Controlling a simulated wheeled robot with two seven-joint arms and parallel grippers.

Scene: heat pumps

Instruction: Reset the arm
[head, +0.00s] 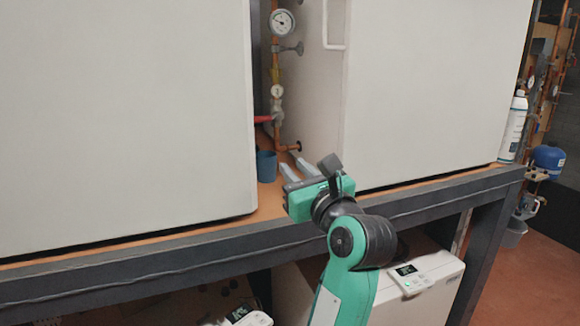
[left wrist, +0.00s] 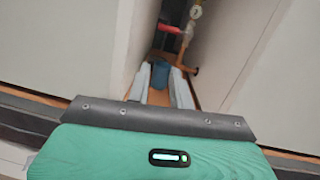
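My left gripper (head: 293,166) reaches in over the bench edge, into the gap between two large white units. Its two grey fingers are apart with nothing between them, and they also show in the left wrist view (left wrist: 161,84). A blue cup (head: 266,166) stands on the bench just beyond and left of the fingertips. In the left wrist view the cup (left wrist: 160,70) shows past the fingertips, between their lines. My right gripper is not in view.
White units (head: 120,120) and (head: 430,90) wall the gap on both sides. Copper piping with gauges (head: 282,22) and a red-handled valve (head: 263,119) stands at the back. The bench's dark front rail (head: 130,268) runs below my wrist. A spray can (head: 514,128) stands at right.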

